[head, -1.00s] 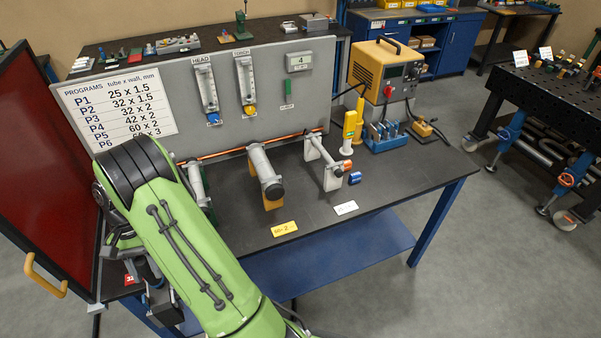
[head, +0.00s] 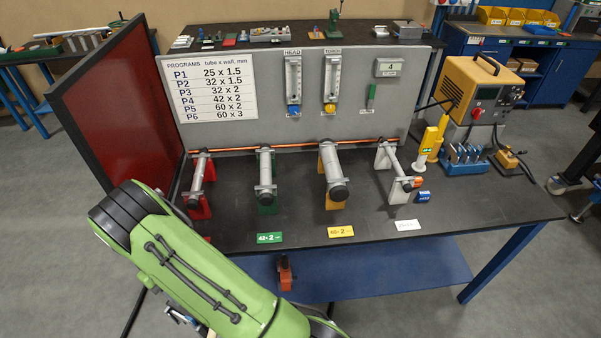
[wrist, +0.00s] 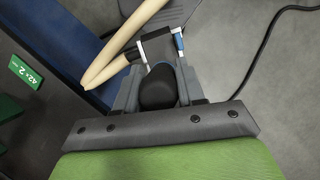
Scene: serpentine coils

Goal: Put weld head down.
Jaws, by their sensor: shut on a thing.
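In the wrist view my gripper (wrist: 158,88) is shut on the weld head (wrist: 158,50), a dark piece with a rounded black handle and a small blue part. Thick beige hoses run beside it. It is held out past the front of the bench, over the floor and near the blue lower shelf. In the head view my green arm hides most of my gripper and the weld head; only a small blue and white part shows below the arm.
The bench top (head: 480,205) carries tubes on a red stand (head: 200,202), green stand (head: 266,195), yellow stand (head: 335,198) and white stand (head: 394,185). A yellow power unit (head: 478,90) stands at right. A red screen (head: 125,120) stands at left. The bench's front right is clear.

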